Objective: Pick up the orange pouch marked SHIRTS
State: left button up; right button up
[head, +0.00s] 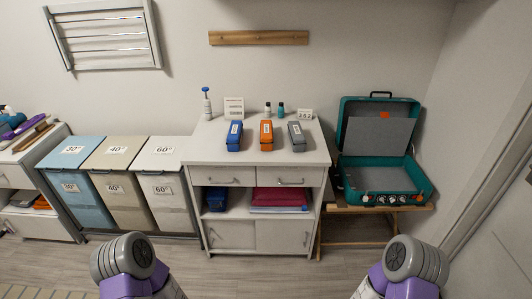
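An orange pouch (266,135) with a white label lies on top of the white cabinet (320,158), its long side running front to back. The label's writing is too small to read. It lies between a blue pouch (234,136) on its left and a grey pouch (297,136) on its right, with narrow gaps between them. Parts of both my arms show at the bottom edge, well in front of the cabinet. Neither gripper's fingers are in view.
Small bottles (281,109) and cards (234,107) stand behind the pouches. An open teal suitcase (425,182) rests on a wooden stand (326,226) to the right. Lidded hampers (122,160) stand left. Floor in front is clear.

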aim_at(266, 139)
jog(key=u, duration=1.35)
jog(key=i, duration=1.85)
jog(key=z, duration=1)
